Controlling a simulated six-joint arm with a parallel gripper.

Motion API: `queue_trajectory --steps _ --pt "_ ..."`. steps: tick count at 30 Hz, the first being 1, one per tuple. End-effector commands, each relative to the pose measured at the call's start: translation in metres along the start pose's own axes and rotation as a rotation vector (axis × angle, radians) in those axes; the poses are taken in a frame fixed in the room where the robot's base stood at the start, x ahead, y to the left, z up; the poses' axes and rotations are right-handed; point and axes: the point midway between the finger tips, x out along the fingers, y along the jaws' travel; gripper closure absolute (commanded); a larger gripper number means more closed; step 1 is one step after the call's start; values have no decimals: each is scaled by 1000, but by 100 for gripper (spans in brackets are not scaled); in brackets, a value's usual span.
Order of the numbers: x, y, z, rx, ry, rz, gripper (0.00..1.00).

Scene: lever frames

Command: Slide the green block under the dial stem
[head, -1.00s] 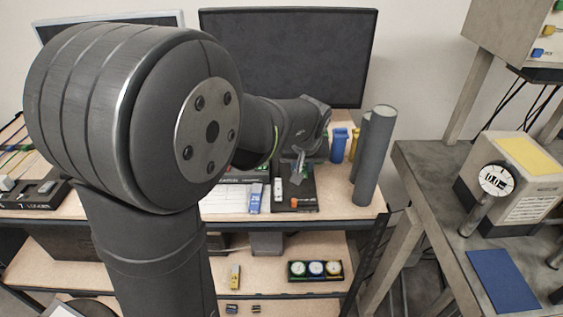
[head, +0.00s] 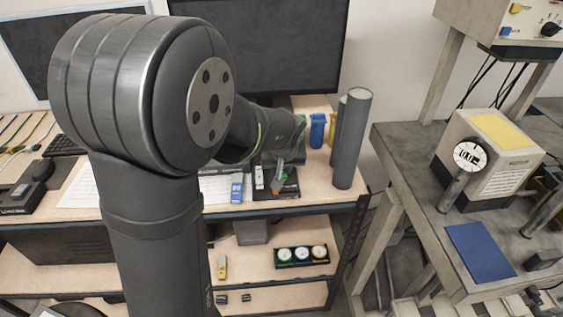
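My gripper (head: 278,178) is small and mostly hidden behind my own arm, over a black base (head: 290,190) on the desk. A small orange piece (head: 276,187) shows by its tip; I cannot tell whether it is held. I cannot make out the green block. A round white dial (head: 470,156) sits on a grey cylindrical stem (head: 452,192) on the right-hand bench, far from my gripper. I cannot tell whether this is the task's dial.
A blue-and-white block (head: 237,188) and a white one (head: 259,177) lie left of the black base. Tall grey cylinders (head: 351,140) stand at its right. A boxy instrument (head: 490,155) and blue mat (head: 480,251) occupy the right bench.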

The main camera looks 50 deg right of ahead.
Motion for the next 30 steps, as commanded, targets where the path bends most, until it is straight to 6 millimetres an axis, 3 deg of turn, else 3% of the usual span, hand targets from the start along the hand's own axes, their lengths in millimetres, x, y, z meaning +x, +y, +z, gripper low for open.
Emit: queue_trajectory --steps 18,30 --pt "20 0 -32 -2 0 -1 100" --pt "23 0 -40 -1 1 0 100"
